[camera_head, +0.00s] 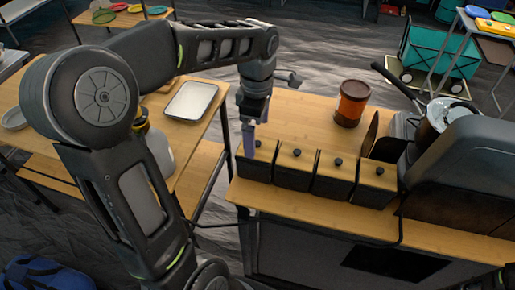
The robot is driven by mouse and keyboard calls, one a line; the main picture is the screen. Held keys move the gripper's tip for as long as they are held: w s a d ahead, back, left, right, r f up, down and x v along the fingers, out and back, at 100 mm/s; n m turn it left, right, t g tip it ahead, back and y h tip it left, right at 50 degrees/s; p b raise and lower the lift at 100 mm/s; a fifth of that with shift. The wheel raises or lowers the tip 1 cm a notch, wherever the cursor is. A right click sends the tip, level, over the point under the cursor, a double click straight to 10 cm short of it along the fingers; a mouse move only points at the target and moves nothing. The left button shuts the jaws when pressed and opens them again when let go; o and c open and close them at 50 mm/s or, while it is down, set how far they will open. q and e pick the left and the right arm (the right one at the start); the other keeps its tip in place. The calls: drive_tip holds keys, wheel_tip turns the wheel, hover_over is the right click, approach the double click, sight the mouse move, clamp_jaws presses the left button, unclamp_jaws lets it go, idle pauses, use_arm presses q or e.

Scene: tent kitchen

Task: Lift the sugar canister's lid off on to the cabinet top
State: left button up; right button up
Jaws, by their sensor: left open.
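A row of black canisters with wooden lids and black knobs stands along the front of the cabinet top (310,113). No label that marks the sugar one can be read. The leftmost canister (253,171) has its lid (268,149) on, partly hidden by my left gripper (249,150). That gripper points down at this lid, open, its fingers over the lid's left part. Whether it touches the lid or its knob cannot be told. The other lids, such as the second one (297,158), sit on their canisters.
A brown jar (352,103) stands behind the canisters. A dark grey appliance (455,150) and a pot (443,117) fill the right side. The cabinet top behind the canisters is mostly clear. A table with a white tray (191,101) stands at left.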

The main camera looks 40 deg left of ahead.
sight(257, 142)
use_arm(q)
wheel_tip(257, 142, down, 5)
drive_tip(key=shift+d+f+p, duration=0.1)
drive_tip(key=shift+p, duration=0.55)
drive_tip(key=shift+c, duration=0.4)
drive_tip(key=c, duration=1.3)
drive_tip(key=shift+r, duration=0.2)
wheel_tip(257, 142, up, 10)
drive_tip(key=shift+f+b, duration=0.1)
drive_tip(key=shift+b, duration=0.55)
